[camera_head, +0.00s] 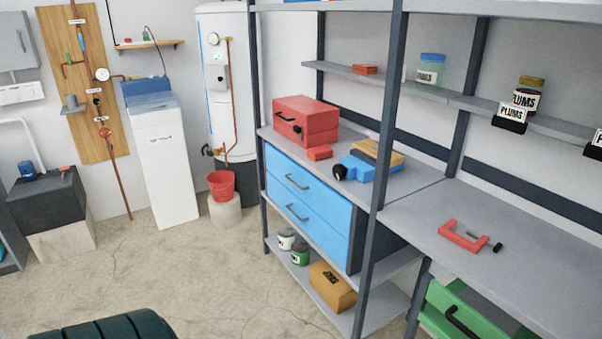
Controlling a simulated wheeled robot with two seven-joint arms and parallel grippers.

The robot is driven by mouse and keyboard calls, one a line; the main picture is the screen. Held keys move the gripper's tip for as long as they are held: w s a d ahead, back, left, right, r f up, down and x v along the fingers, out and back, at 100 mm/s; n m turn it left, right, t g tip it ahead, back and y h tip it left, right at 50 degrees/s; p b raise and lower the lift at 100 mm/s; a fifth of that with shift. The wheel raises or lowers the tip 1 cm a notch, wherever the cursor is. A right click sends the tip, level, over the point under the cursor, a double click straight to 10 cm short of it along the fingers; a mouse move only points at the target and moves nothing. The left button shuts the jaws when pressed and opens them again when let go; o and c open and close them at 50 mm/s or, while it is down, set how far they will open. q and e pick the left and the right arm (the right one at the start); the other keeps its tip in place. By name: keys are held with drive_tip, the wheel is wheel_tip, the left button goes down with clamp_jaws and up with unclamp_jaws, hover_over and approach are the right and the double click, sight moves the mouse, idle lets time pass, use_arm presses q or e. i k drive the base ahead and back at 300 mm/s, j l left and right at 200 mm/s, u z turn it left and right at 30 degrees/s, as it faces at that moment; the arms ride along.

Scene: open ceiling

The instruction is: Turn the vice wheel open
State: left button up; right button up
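A blue vice (362,168) stands on the grey shelf of the rack, right of a red toolbox. Its black wheel (340,173) faces the front left. A tan wooden block (380,152) sits at the vice's back side; whether the jaws grip it is too small to tell. How far the jaws are apart cannot be made out. Neither of my grippers is in view.
The red toolbox (306,120) and a small red box (319,153) are left of the vice. A dark rack post (386,130) rises close to its right. A red clamp (463,238) lies on the right-hand worktop. Concrete floor (190,270) is open in front.

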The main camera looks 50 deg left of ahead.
sight(340, 171)
drive_tip(key=u, duration=1.3)
drive_tip(key=z, duration=0.4)
drive_tip(key=j+z, duration=0.15)
drive_tip(key=z, duration=0.3)
drive_tip(key=i+j+z, duration=0.1)
drive_tip(key=z, duration=0.3)
drive_tip(key=j+z, duration=0.1)
drive_tip(key=z, duration=0.3)
drive_tip(key=j+z, duration=0.1)
drive_tip(key=z, duration=0.35)
drive_tip(key=k+j+z, duration=0.1)
drive_tip(key=j+z, duration=0.25)
drive_tip(key=k+j+z, duration=0.2)
drive_tip(key=j+z, duration=0.15)
drive_tip(key=j, duration=0.15)
drive_tip(key=k+j+z, duration=0.5)
drive_tip(key=j+z, duration=0.2)
drive_tip(key=k+j+z, duration=0.1)
drive_tip(key=k+j, duration=0.25)
drive_tip(key=k+j+z, duration=0.15)
drive_tip(key=k+j, duration=0.15)
drive_tip(key=k, duration=0.2)
drive_tip(key=k+j+z, duration=0.1)
drive_tip(key=k+j, duration=0.2)
drive_tip(key=k, duration=0.15)
drive_tip(key=k+j, duration=0.25)
drive_tip(key=k, duration=0.15)
drive_tip(key=k+j, duration=0.25)
drive_tip(key=k, duration=0.15)
